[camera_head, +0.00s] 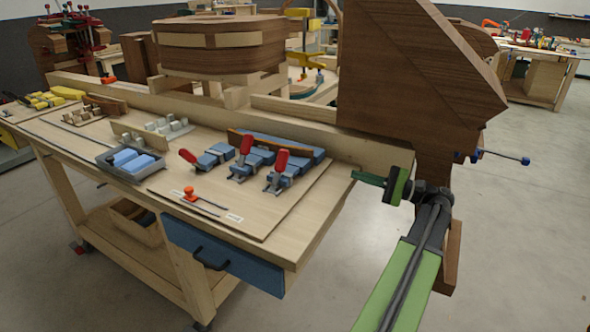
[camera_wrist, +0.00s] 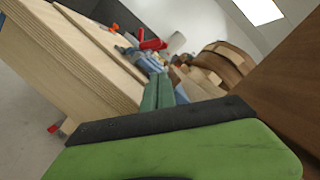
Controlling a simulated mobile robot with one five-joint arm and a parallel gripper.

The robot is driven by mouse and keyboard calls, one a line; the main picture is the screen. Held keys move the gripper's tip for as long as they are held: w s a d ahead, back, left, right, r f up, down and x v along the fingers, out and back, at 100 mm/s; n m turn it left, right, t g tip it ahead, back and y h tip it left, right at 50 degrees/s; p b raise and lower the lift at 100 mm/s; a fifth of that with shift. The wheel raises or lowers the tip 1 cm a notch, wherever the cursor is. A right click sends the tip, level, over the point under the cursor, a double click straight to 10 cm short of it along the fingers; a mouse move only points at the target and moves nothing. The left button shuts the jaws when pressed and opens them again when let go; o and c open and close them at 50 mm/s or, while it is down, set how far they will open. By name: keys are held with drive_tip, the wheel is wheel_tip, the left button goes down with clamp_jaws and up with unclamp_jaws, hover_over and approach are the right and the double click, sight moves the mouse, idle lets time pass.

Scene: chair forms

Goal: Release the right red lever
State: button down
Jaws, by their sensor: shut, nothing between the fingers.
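Three blue toggle clamps with red levers stand on the wooden workbench (camera_head: 215,222). The right red lever (camera_head: 281,160) stands nearly upright on its clamp. The middle red lever (camera_head: 246,145) is also nearly upright. The left red lever (camera_head: 187,156) leans over to the left. My gripper (camera_head: 356,175) is to the right of the clamps, beyond the bench's right edge, apart from the levers. Its green fingers are together and empty. In the wrist view, the fingertips (camera_wrist: 158,88) point toward a red lever (camera_wrist: 152,44); which one is unclear.
A large dark wooden form (camera_head: 410,70) rises close behind my gripper. A grey tray with blue blocks (camera_head: 130,174), an orange-knobbed tool (camera_head: 189,193) and a blue drawer (camera_head: 215,262) are at the left and front. Floor at the right is clear.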

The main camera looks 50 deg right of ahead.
drive_tip(key=p, duration=0.3)
approach(280, 167)
drive_tip(key=w, duration=0.3)
drive_tip(key=w+d+r, duration=0.1)
drive_tip(key=w, duration=0.2)
drive_tip(key=w+d, duration=0.1)
drive_tip(key=w, duration=0.2)
drive_tip(key=shift+r, duration=0.4)
drive_tip(key=shift+r, duration=0.15)
